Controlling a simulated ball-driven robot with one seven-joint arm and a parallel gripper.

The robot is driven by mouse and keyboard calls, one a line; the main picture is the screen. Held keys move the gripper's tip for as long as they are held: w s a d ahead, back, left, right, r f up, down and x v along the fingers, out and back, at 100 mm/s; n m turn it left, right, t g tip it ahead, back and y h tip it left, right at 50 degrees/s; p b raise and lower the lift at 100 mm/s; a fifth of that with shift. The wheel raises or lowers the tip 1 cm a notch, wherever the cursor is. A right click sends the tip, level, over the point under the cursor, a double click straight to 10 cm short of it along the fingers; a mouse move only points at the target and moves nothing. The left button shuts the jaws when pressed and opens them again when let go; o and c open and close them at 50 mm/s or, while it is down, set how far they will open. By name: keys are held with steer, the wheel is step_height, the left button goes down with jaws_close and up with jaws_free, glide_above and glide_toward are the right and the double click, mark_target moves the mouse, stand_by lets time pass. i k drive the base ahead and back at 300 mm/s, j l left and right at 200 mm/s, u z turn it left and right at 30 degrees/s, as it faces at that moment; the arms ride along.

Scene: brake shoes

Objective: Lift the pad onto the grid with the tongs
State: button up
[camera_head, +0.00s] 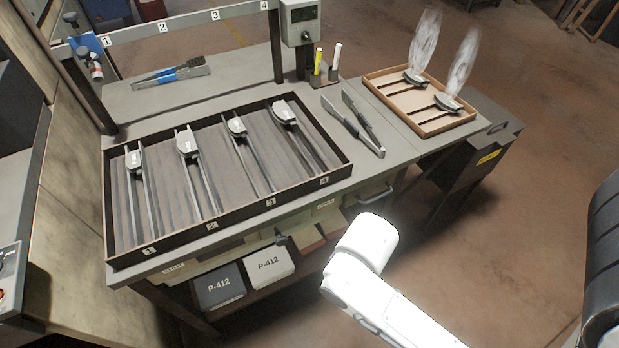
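Metal tongs (350,123) lie on the bench top, apart from both trays, with their legs spread. Two dark pads (447,102) sit on rods in a shallow brown tray (376,75) at the right end of the bench, with whitish, steam-like wisps above them. I cannot tell which pad or frame is the task's pad and grid. My white arm shows at the lower right; my gripper's fingers are not visible.
A blue-handled brush-like tool (171,75) lies at the back left. A grey box (300,20) on a post and upright yellow (318,61) and white markers stand behind the tongs. Boxes marked P-412 (218,287) sit on the lower shelf. Bare bench surrounds the tongs.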

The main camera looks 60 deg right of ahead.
mark_target(326, 104)
steer(key=z, duration=1.7)
steer(key=u, duration=0.8)
steer(key=l+u, duration=0.7)
steer(key=l, duration=0.15)
steer(key=l+u, duration=0.35)
steer(key=l, duration=0.55)
steer(key=k, duration=0.05)
